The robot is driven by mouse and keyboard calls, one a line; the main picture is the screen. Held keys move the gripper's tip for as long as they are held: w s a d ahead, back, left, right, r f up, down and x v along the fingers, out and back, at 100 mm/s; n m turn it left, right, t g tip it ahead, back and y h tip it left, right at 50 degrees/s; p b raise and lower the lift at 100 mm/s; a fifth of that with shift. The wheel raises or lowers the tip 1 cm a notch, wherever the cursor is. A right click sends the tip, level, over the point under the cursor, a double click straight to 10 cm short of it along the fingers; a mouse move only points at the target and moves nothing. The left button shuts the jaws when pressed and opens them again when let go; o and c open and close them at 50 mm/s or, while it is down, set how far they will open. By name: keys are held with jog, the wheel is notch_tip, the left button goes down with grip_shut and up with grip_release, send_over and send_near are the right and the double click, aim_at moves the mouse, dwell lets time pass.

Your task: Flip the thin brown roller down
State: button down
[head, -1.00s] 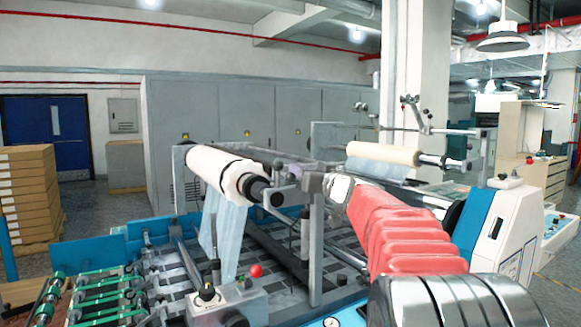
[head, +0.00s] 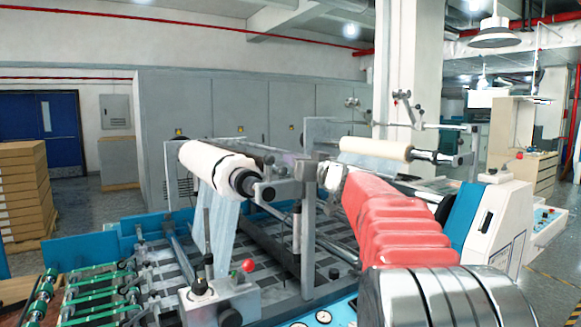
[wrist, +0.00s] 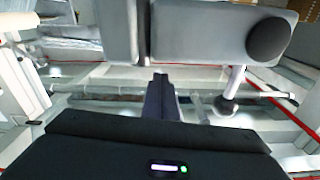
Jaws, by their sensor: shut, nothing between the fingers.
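My gripper (head: 322,170) is at the end of my red-sleeved arm, beside the top of the grey upright post on the laminating machine. In the wrist view my gripper (wrist: 160,76) is shut and empty, its dark fingers just below a large grey block (wrist: 205,32). I cannot tell whether they touch it. I cannot pick out the thin brown roller with certainty; a thin dark bar (head: 262,148) runs behind the thick white roll (head: 212,162), and my gripper is to its right.
A cream roll (head: 375,149) sits on a shaft behind my arm.

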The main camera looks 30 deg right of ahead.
jog(key=s+r, duration=0.1)
jog(key=s, duration=0.9)
jog(key=shift+s+d+r, duration=0.15)
jog(key=shift+s+d, duration=0.1)
jog(key=shift+s, duration=0.05)
dwell(0.4)
